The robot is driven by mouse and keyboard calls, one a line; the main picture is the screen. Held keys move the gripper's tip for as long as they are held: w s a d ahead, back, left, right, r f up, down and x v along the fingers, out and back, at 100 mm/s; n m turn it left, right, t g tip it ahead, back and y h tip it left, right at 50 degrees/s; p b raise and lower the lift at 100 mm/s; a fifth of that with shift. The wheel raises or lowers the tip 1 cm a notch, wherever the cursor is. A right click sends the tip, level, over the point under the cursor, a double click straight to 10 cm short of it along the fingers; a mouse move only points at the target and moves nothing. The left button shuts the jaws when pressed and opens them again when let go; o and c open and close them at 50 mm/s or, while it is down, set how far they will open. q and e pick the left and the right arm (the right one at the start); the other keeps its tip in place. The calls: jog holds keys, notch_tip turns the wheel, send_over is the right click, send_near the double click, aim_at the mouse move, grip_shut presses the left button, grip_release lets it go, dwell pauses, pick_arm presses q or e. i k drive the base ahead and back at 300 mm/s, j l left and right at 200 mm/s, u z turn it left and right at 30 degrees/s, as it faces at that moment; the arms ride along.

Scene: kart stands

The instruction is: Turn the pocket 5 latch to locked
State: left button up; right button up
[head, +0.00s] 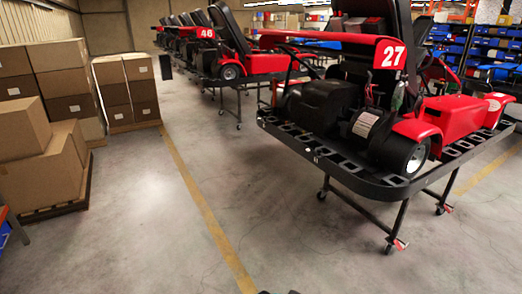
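I cannot make out a latch or a pocket marked 5 anywhere in the head view. The nearest large thing is a red and black kart with number 27 (393,54), raised on a wheeled stand (398,222) at the right. A black bumper frame (330,160) with several rectangular openings runs around the kart's near end. Neither of my grippers shows clearly. Only a small dark sliver, too little to identify, shows at the bottom edge.
Stacked cardboard boxes (35,140) stand on pallets at the left. A kart numbered 46 (206,33) and several others stand in a row behind. Blue bins (485,50) fill shelves at the back right. The concrete floor (130,220) with a yellow line (204,205) is clear.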

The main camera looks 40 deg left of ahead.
aim_at(319, 151)
jog(key=u, duration=0.85)
jog(key=i+l, duration=0.15)
jog(key=i, duration=0.35)
jog(key=i+l+u, duration=0.1)
jog(key=i, duration=0.35)
jog(key=i+l, duration=0.25)
jog(key=i, duration=0.25)
jog(key=i+l+u, duration=0.1)
jog(key=i, duration=0.4)
jog(key=l, duration=0.05)
